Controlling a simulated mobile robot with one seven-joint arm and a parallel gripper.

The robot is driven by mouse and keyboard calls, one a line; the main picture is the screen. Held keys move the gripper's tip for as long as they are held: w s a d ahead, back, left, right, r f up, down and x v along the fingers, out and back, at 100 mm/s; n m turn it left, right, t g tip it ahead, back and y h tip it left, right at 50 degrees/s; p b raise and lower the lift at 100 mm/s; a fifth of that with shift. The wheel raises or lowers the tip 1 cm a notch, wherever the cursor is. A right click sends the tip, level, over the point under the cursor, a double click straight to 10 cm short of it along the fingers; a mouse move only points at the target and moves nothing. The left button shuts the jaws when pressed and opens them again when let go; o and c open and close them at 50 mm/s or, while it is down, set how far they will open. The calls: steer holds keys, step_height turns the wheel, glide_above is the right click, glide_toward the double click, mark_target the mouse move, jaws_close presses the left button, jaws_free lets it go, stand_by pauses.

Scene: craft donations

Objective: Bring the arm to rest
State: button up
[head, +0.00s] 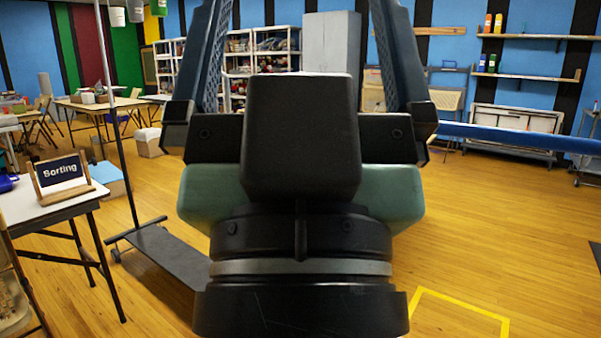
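My gripper (301,18) fills the middle of the head view, seen from behind and close to the camera. Its two fingers stand wide apart, one on each side, and run up to the top edge of the picture, where the tips are cut off or hard to make out. Between the fingers I see only the room behind, with nothing held. The black and green gripper body and round wrist hide the floor in the centre. The rest of my arm is not clearly seen.
Loaded shelves (238,62) and a grey cabinet (332,38) stand at the back. Yellow tape (462,305) marks open wooden floor at the right.

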step_height(320, 180, up, 31)
steer(key=p, duration=2.8)
steer(key=shift+f, duration=0.2)
